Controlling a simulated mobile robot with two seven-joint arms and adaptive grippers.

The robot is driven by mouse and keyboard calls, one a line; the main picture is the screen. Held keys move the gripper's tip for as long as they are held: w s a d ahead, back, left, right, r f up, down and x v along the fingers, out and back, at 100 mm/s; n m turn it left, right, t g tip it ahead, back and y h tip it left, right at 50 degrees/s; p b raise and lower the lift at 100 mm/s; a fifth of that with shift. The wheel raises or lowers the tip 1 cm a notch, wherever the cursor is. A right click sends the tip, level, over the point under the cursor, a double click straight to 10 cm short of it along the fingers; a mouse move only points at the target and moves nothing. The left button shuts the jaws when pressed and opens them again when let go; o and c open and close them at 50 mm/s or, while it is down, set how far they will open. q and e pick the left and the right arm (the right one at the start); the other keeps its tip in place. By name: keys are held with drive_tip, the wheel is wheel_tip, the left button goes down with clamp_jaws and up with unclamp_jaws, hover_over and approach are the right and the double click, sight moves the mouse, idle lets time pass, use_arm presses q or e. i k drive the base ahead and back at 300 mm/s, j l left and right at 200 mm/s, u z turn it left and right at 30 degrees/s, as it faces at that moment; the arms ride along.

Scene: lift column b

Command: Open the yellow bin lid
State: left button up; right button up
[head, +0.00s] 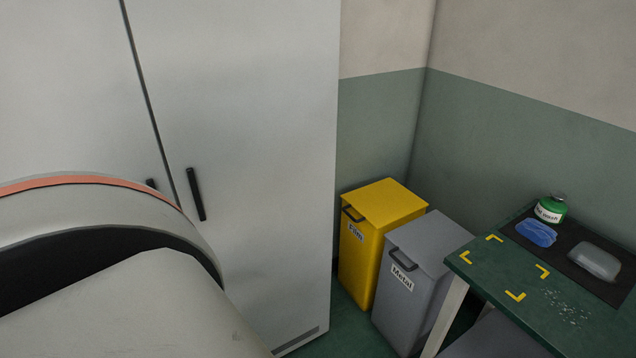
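The yellow bin (362,265) stands on the floor against the wall, to the right of the tall white cabinet. Its yellow lid (384,203) lies flat and closed on top. A dark handle (351,213) sits at the lid's front edge, above a white label reading "Film". Neither of my grippers shows in the head view. A large white arm link of mine fills the lower left of the picture.
A grey bin (408,305) labelled "Metal" stands right beside the yellow one. The white cabinet (255,130) has dark handles.

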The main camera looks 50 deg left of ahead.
sight(383, 203)
drive_tip(key=u, duration=1.3)
